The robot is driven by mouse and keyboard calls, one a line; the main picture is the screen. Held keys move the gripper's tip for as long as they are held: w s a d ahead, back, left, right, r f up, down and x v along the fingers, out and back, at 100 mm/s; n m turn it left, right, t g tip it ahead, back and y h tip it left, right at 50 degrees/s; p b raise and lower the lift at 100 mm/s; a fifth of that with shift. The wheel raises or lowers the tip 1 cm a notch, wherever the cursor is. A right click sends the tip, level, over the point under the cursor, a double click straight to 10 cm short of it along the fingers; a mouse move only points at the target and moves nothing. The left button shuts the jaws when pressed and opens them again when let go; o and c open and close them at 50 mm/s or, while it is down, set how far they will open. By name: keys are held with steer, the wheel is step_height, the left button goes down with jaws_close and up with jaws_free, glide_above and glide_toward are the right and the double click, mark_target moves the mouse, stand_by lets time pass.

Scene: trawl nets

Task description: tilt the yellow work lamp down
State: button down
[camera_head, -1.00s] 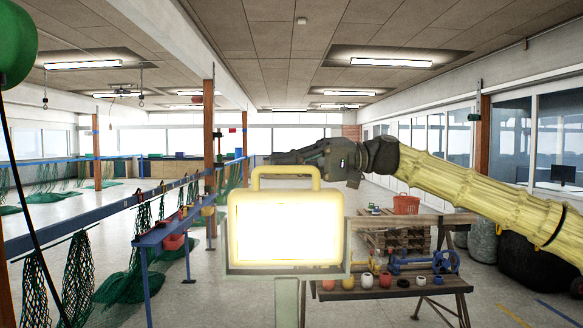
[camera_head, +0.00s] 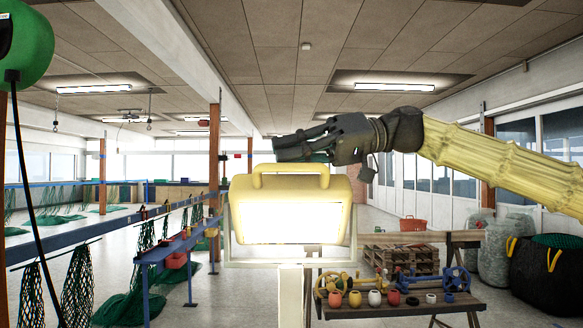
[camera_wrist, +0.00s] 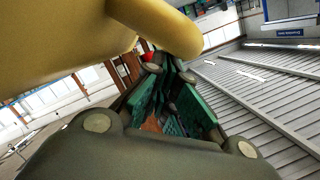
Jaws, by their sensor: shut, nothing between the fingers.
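The yellow work lamp (camera_head: 341,188) is lit and stands on a pale post (camera_head: 291,295) in the middle of the head view. Its glowing face tilts downward, and more of its housing top shows. The yellow handle (camera_head: 290,169) is on top of it. My gripper (camera_head: 279,147) is shut and empty, just above and behind the handle in the picture; I cannot tell if it touches. In the wrist view, the lamp's yellow housing (camera_wrist: 60,40) and handle (camera_wrist: 175,30) fill the upper left, close to my gripper (camera_wrist: 162,68).
A wooden table (camera_head: 400,309) with several small pots and blue and yellow winders stands behind, right of the lamp. A blue rail (camera_head: 75,245) with hanging green nets runs along the left. A green round object (camera_head: 25,45) hangs upper left. A black bag (camera_head: 545,280) sits far right.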

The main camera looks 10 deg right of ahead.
steer(key=shift+s+a+f+n+t+b, duration=0.15)
steer(key=shift+s+f+n+b, duration=0.2)
steer(key=shift+s+n+b, duration=0.2)
steer(key=shift+s+a+f+n+t+b, duration=0.15)
steer(key=shift+s+f+n+b, duration=0.25)
steer(key=shift+s+b, duration=0.2)
steer(key=shift+r, duration=0.1)
steer(key=shift+w+d+r+p, duration=0.1)
steer(key=shift+w+r+p, duration=0.15)
steer(key=shift+r+p, duration=0.2)
steer(key=r+p, duration=0.1)
steer(key=w+r+p, duration=0.1)
steer(key=shift+w+d+r, duration=0.15)
steer(key=shift+r, duration=0.25)
steer(key=b+v, duration=0.2)
steer(key=v, duration=0.6)
steer(key=shift+w+d, duration=0.15)
steer(key=shift+d, duration=0.2)
steer(key=shift+v, duration=0.75)
